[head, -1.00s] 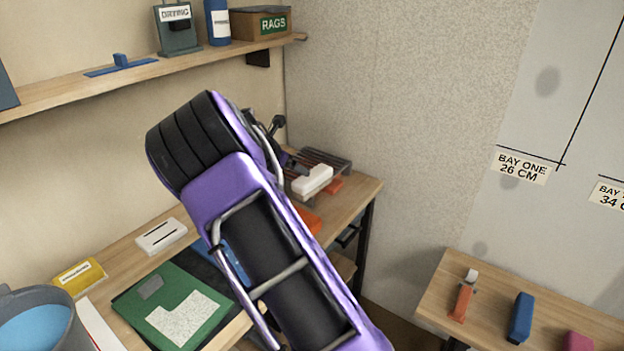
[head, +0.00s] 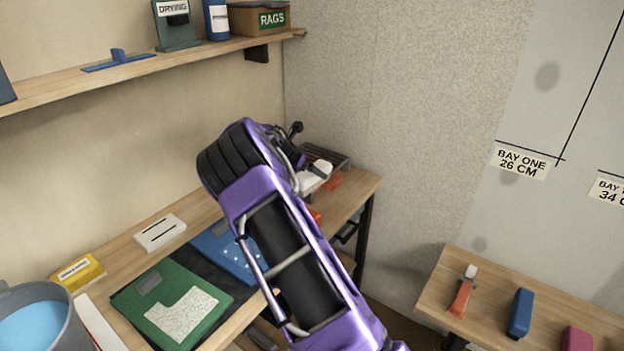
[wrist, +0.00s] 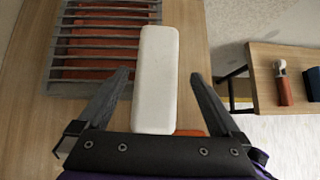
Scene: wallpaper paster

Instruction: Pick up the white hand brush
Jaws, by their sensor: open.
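The white hand brush (wrist: 155,80) shows as a long, pale, rounded block in the wrist view, its length running away from me. It lies between the two fingers of my gripper (wrist: 159,76), which is open. The left finger is a little closer to it than the right, and both look apart from it. In the head view the brush (head: 318,173) sits at the far right end of the workbench, partly hidden by my gripper (head: 296,160). An orange thing (wrist: 190,133) shows beside its near end.
A dark slatted rack (wrist: 98,45) stands left of the brush, with orange underneath. The workbench (head: 205,210) also holds a blue board (head: 222,246), a green board (head: 165,325) and a white box (head: 160,233). A shelf (head: 150,70) runs above. A second table (head: 490,282) stands right.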

